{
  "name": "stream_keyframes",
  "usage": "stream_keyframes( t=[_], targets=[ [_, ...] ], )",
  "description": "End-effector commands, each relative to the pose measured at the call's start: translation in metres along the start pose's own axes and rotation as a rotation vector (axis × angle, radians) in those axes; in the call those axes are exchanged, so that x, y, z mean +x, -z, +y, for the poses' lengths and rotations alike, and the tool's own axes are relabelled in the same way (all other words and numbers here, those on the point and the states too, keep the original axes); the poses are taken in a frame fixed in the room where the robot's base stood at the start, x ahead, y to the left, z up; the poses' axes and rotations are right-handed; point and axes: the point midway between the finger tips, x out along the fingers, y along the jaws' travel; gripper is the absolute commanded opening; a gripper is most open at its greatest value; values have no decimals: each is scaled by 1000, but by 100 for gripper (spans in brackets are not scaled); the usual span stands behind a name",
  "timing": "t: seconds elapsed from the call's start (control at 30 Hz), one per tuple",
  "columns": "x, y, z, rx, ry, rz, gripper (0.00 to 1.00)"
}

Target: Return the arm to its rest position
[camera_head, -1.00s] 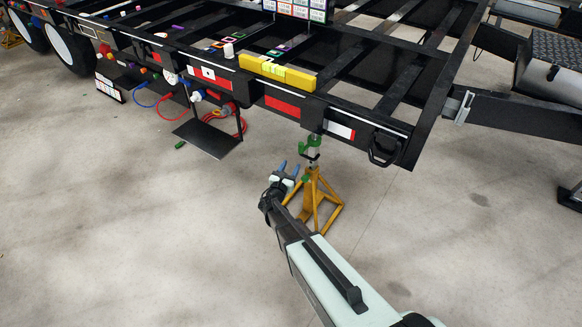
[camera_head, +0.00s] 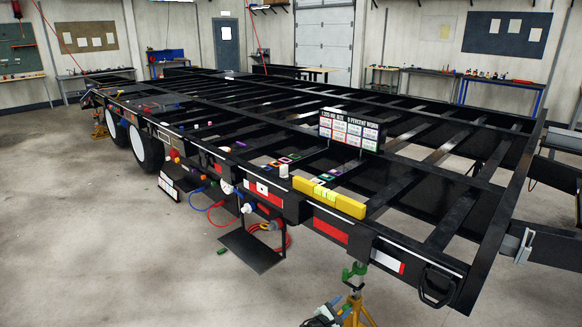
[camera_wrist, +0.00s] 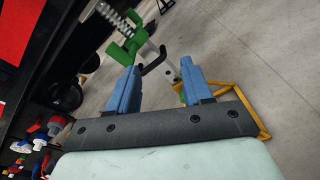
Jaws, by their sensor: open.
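My gripper (camera_head: 338,306) shows at the bottom edge of the head view, in front of the yellow jack stand (camera_head: 357,310) under the trailer frame's near corner. In the wrist view my gripper (camera_wrist: 157,85) has its two blue fingers apart, with nothing held between them. The green top of the stand (camera_wrist: 128,43) and a dark hook-shaped handle (camera_wrist: 155,62) lie beyond the fingertips. The stand's yellow legs (camera_wrist: 250,108) show to the right, partly hidden by my gripper. Most of my arm is out of the head view.
The black trailer frame (camera_head: 440,205) fills the middle, with a yellow level (camera_head: 330,198) on its near rail and a sign board (camera_head: 350,130) above. A black shelf (camera_head: 252,249) with red and blue hoses hangs below. Open concrete floor (camera_head: 120,270) lies at left.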

Motion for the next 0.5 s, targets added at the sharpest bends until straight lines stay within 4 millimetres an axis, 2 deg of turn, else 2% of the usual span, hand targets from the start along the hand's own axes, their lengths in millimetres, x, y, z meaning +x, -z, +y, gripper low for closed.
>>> stream_keyframes(
  t=[0.17,0.27,0.37,0.5],
  targets=[
    [-11,2,-43,226,196,35,50],
    [-24,5,-72,370,340,52,50],
    [-43,12,-104,497,491,65,50],
    [-79,23,-150,649,713,75,50]
  ],
)
